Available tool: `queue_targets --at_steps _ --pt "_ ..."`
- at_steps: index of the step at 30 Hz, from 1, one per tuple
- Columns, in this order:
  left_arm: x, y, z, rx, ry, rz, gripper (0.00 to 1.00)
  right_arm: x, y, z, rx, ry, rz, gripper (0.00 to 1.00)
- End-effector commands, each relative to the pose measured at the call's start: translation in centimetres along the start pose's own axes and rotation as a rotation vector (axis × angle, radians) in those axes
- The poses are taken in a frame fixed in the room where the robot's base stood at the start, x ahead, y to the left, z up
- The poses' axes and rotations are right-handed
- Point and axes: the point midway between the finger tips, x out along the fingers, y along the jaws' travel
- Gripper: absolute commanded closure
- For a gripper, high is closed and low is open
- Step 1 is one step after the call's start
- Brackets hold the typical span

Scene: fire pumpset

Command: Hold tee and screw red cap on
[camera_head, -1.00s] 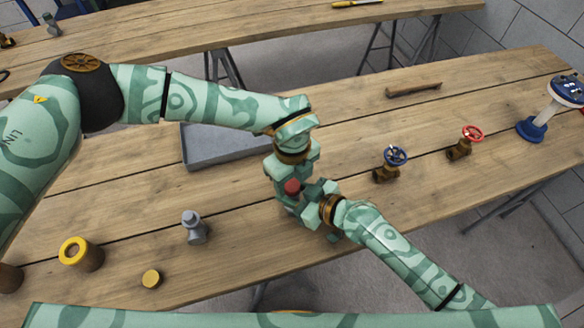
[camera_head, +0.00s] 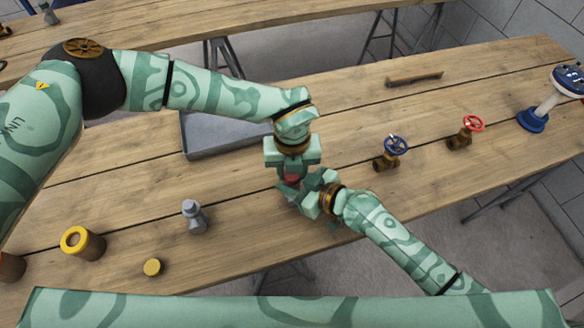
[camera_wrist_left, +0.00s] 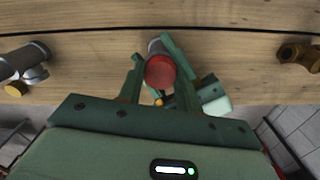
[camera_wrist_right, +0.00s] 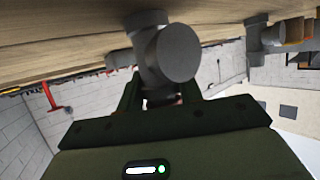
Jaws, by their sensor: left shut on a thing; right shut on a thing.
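My left gripper (camera_head: 291,177) points down above the front of the table, shut on the red cap (camera_head: 292,179). In the left wrist view the cap (camera_wrist_left: 160,72) sits between the fingertips, in line with the grey tee (camera_wrist_left: 156,47) behind it. I cannot tell whether cap and tee are threaded together. My right gripper (camera_head: 302,194) reaches in from the lower right, shut on the tee. In the right wrist view the tee (camera_wrist_right: 165,50) is between the fingers, a round end facing the camera. In the head view the grippers mostly hide the tee.
A grey fitting (camera_head: 194,216), a yellow cap (camera_head: 152,267) and a yellow-topped fitting (camera_head: 82,244) stand at left. Blue-wheel (camera_head: 390,153) and red-wheel (camera_head: 466,133) valves stand right. The front table edge is close.

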Motion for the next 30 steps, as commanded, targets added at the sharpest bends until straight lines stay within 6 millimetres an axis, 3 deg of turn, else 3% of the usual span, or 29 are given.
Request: queue_targets --at_steps 4,13,14,16,30 --pt "-0.02 -0.03 0.02 0.212 -0.001 0.000 0.93 -0.01 0.02 0.05 0.000 -0.001 0.000 1.00" --pt "0.00 -0.02 0.01 0.248 -0.001 0.000 0.93 -0.01 0.01 0.05 0.000 -0.001 0.000 1.00" --pt "0.00 -0.02 0.01 0.247 0.000 0.000 0.63 -0.01 0.01 0.05 0.000 -0.001 0.000 1.00" --pt "0.00 -0.02 0.00 0.247 0.000 0.000 0.44 -0.01 0.02 0.05 0.000 -0.001 0.000 1.00" --pt "-0.05 -0.34 -0.27 0.251 0.003 -0.007 0.44 0.10 -0.24 -0.01 -0.001 0.000 -0.005 1.00"
